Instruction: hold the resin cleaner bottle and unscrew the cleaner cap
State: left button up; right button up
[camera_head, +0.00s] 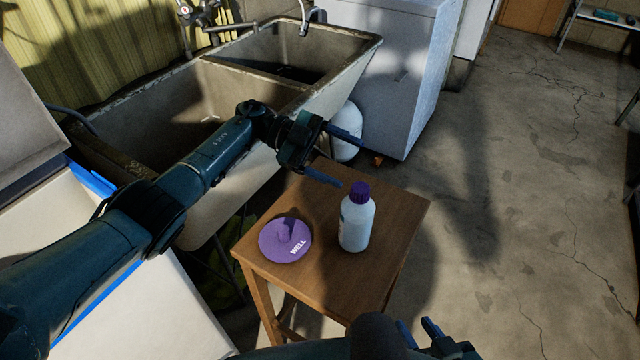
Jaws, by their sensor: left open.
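The resin cleaner bottle (356,227) is white with a purple cap (360,192). It stands upright on a small wooden table, and the cap is on its neck. My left gripper (334,156) is open and empty, above and a little to the left of the cap, with its blue fingers pointing right. It does not appear to touch the bottle. My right gripper (416,323) is low at the bottom edge, in front of the table and to the right of the bottle. Its two blue fingertips show apart with nothing between them; the rest is partly cut off.
The wooden table (395,215) also carries a purple round lid (285,240) marked WELL, left of the bottle. A double sink (330,95) stands behind, with a white rounded container (347,140) and grey cabinet (400,75) beside it. Floor at right is clear.

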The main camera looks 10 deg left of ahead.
aim_at(348, 215)
pick_arm(q)
jog(key=s+a+f+n+y, duration=0.3)
jog(key=f+n+y, duration=0.1)
jog(key=f, duration=0.1)
jog(key=shift+y, duration=0.4)
jog(key=x, duration=0.8)
jog(key=shift+s+r, duration=0.2)
jog(key=shift+r, duration=0.05)
jog(key=c, duration=0.5)
jog(key=shift+o, duration=0.3)
jog(key=shift+r, duration=0.15)
jog(key=c, duration=0.7)
jog(key=shift+c, duration=0.4)
jog(key=shift+f, duration=0.25)
